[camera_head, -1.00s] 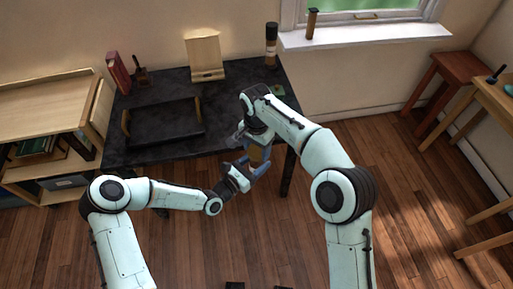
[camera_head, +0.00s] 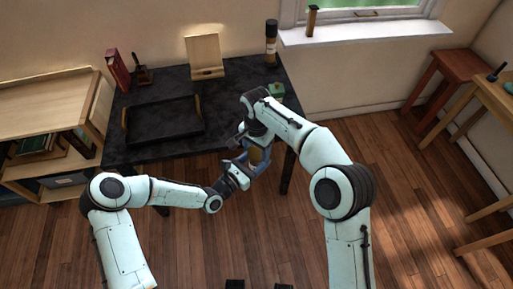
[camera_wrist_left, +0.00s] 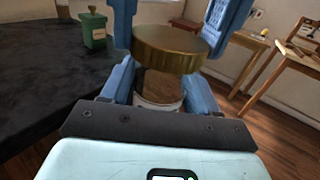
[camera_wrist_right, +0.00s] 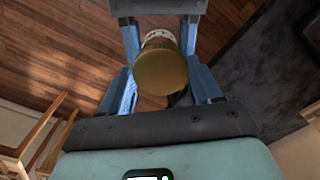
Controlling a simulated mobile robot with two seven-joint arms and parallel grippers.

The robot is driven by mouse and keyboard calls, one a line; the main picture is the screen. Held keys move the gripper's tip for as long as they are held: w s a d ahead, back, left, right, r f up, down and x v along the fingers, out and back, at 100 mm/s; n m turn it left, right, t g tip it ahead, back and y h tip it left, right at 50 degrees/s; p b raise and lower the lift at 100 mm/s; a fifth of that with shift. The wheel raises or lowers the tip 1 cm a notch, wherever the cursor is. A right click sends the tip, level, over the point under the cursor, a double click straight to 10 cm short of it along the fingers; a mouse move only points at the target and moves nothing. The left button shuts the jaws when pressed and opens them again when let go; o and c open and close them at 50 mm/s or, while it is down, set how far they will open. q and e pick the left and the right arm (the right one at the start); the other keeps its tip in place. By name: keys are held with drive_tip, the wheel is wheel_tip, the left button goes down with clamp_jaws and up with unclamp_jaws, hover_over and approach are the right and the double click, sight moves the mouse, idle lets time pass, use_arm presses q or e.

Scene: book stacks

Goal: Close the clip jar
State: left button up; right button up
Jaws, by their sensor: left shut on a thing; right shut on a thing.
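The clip jar (camera_wrist_left: 160,88), a small jar with brown showing through and a pale label, is held in the air between my two grippers, off the front right of the black table. Its round gold lid (camera_wrist_right: 162,72) faces the right wrist camera. My right gripper (camera_head: 257,143) is shut on the lid, its blue fingers on both sides. My left gripper (camera_head: 252,165) is shut on the jar body below the lid. The lid and jar body are lined up, but I cannot tell how firmly the lid is seated. The fingers hide parts of the jar.
The black table (camera_head: 225,115) bears a black tray (camera_head: 165,125), a wooden stand (camera_head: 205,58), a dark cylinder (camera_head: 271,45) and a green canister (camera_wrist_left: 93,28). A low bookshelf (camera_head: 45,110) is at left. Stools are at right. Floor is free in front.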

drive_tip(key=shift+f, duration=0.5)
drive_tip(key=m, duration=0.5)
drive_tip(key=shift+a+m, duration=0.1)
drive_tip(key=shift+m, duration=0.2)
drive_tip(key=m, duration=1.2)
drive_tip(key=shift+w, duration=0.1)
drive_tip(key=m, duration=0.6)
drive_tip(key=o, duration=1)
